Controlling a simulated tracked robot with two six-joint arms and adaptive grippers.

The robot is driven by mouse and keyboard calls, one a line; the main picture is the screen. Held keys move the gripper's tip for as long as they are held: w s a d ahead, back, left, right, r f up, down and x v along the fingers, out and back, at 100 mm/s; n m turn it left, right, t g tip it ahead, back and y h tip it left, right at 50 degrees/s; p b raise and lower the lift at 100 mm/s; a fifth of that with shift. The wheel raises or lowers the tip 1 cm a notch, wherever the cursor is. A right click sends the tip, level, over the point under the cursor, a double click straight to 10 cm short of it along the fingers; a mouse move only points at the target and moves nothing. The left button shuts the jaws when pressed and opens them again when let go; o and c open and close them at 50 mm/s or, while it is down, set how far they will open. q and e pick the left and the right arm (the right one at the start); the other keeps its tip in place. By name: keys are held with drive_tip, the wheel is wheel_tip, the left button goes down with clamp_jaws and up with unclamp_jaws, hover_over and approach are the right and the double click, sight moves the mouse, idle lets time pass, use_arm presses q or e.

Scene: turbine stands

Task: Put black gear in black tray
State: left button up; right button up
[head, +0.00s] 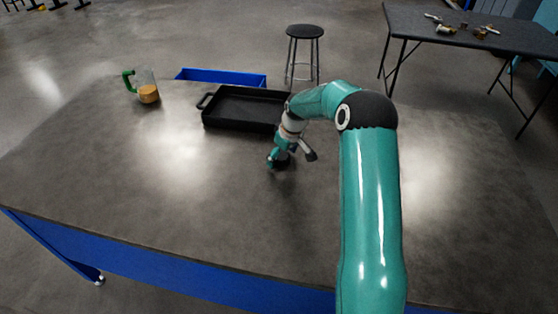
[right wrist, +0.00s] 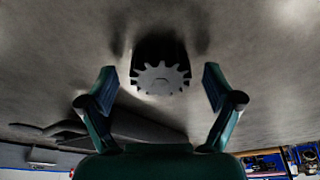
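The black gear (right wrist: 161,78) shows in the right wrist view, standing on the table between the two fingers, with its toothed face towards the camera. In the head view it is mostly hidden behind my right gripper (head: 290,158); a dark part of it shows between the fingers. My right gripper also shows in the right wrist view (right wrist: 170,98); it is open, with a gap between each finger and the gear. The black tray (head: 240,108) is empty where it shows and lies on the table behind my gripper. My arm hides its right end. My left gripper is not in view.
The grey table (head: 130,185) is mostly clear on the left and front. A jug with a green handle (head: 147,92) stands left of the tray. Behind the table are a blue bin (head: 222,76), a stool (head: 304,34) and a second table (head: 470,45) with metal parts.

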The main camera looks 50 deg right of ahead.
drive_tip(key=c, duration=1.3)
clamp_jaws()
drive_tip(key=shift+r, duration=0.2)
